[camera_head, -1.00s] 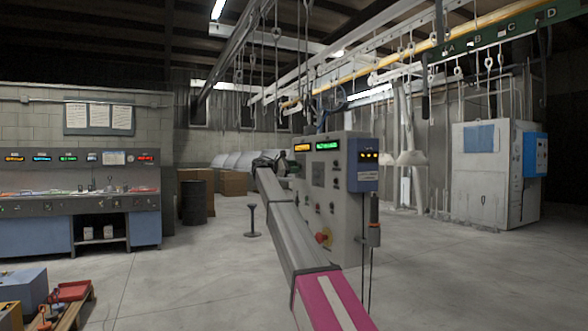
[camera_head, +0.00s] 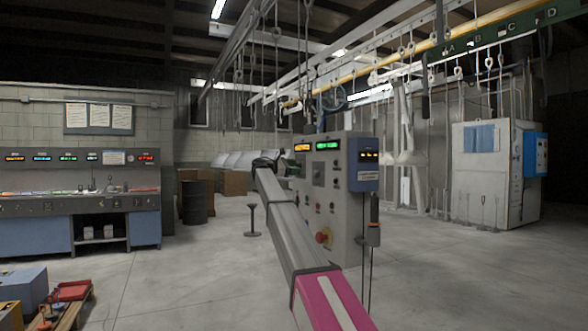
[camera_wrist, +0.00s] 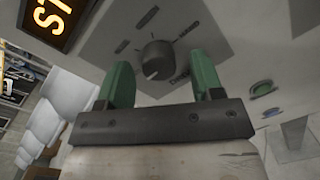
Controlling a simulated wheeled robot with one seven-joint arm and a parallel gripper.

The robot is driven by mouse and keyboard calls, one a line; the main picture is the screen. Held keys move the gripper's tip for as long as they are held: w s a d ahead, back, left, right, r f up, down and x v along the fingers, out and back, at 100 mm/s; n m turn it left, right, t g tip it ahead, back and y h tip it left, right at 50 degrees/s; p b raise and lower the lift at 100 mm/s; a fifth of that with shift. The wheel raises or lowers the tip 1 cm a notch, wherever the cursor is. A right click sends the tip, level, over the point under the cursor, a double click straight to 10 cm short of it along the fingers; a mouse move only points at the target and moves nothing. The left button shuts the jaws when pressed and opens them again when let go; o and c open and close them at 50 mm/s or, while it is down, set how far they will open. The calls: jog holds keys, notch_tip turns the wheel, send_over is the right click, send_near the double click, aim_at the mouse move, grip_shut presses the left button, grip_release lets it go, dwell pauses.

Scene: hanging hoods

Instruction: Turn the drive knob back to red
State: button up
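In the wrist view a dark round knob (camera_wrist: 157,58) with a pale pointer mark sits on a grey plate with several short labels around it. The pointer aims toward the lower left; no red mark can be made out. My gripper (camera_wrist: 162,82) is open, its two green fingers apart below and to either side of the knob. I cannot tell whether they touch the panel. In the head view the knob is hidden or too small to tell, and my arm reaches to the grey control cabinet (camera_head: 345,225).
An orange-lit display (camera_wrist: 55,18) is at the upper left in the wrist view, with green and blue buttons (camera_wrist: 264,88) at the right. In the head view a red round button (camera_head: 323,236) is low on the cabinet.

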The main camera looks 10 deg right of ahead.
jog(key=v, duration=1)
jog(key=shift+a, duration=0.4)
jog(key=shift+s, duration=0.1)
jog(key=s+d+f+m+y, duration=0.1)
jog(key=s+d+f+y, duration=0.4)
jog(key=f, duration=1)
jog(key=s+d+f+m+g, duration=0.15)
jog(key=s+f, duration=0.55)
jog(key=f, duration=0.7)
jog(key=s+d+f+m+t+y, duration=0.1)
jog(key=s+d+f+y, duration=0.4)
jog(key=f, duration=1)
jog(key=s+d+f+m+g+y, duration=0.15)
jog(key=s+f+m, duration=0.25)
jog(key=s+f, duration=1.25)
jog(key=s+a+f+m+g+y, duration=0.1)
jog(key=s+f+m+y, duration=0.2)
jog(key=s, duration=0.7)
jog(key=s+a+f+m+g+y, duration=0.1)
jog(key=s+f+m+y, duration=0.2)
jog(key=s+f, duration=0.4)
jog(key=s+m, duration=0.1)
jog(key=s, duration=0.3)
jog(key=shift+s+a+f, duration=0.15)
jog(key=shift+s, duration=0.15)
